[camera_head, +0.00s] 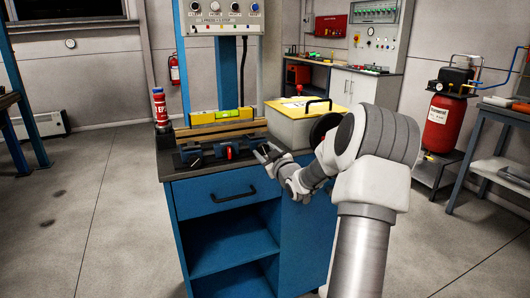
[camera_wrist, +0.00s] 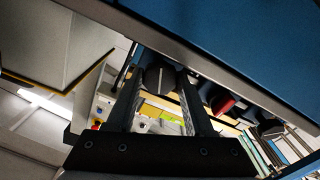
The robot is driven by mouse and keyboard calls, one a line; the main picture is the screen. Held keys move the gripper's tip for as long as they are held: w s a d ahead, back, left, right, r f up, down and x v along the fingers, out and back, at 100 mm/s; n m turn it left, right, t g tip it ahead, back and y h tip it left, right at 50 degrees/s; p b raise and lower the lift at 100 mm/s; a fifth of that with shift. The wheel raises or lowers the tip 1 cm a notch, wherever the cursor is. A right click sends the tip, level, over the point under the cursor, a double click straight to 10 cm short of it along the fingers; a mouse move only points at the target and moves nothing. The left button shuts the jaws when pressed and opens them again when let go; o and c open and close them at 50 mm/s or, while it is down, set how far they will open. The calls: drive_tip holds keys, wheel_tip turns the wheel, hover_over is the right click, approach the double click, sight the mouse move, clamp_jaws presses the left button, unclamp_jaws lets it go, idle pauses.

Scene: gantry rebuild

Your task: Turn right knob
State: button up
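The right knob is a dark round knob with a pale line on its face (camera_wrist: 159,78). In the wrist view it shows between my fingertips, with the fingers on either side of it; I cannot tell whether they touch it. In the head view my gripper (camera_head: 266,152) is at the right end of the knob row and mostly hides this knob. My gripper also shows in the wrist view (camera_wrist: 160,84), its fingers spread apart. The middle knob is red (camera_head: 230,152), and it also shows in the wrist view (camera_wrist: 222,103). The left knob is dark (camera_head: 192,156).
The knobs sit at the front of a blue workbench (camera_head: 222,187) with a drawer handle below. A yellow level (camera_head: 221,116) lies behind them. A yellow-topped box (camera_head: 291,124) stands close behind my gripper. The floor on the left is clear.

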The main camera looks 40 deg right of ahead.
clamp_jaws()
drive_tip(key=shift+m+p, duration=0.3)
drive_tip(key=shift+m, duration=0.1)
drive_tip(key=m+p, duration=0.2)
drive_tip(key=m, duration=0.2)
drive_tip(key=shift+r+m, duration=0.1)
drive_tip(key=shift+m, duration=0.2)
drive_tip(key=m+p, duration=0.2)
drive_tip(key=m, duration=0.2)
drive_tip(key=shift+m+p, duration=0.35)
drive_tip(key=shift+m, duration=0.05)
drive_tip(key=o, duration=0.6)
unclamp_jaws()
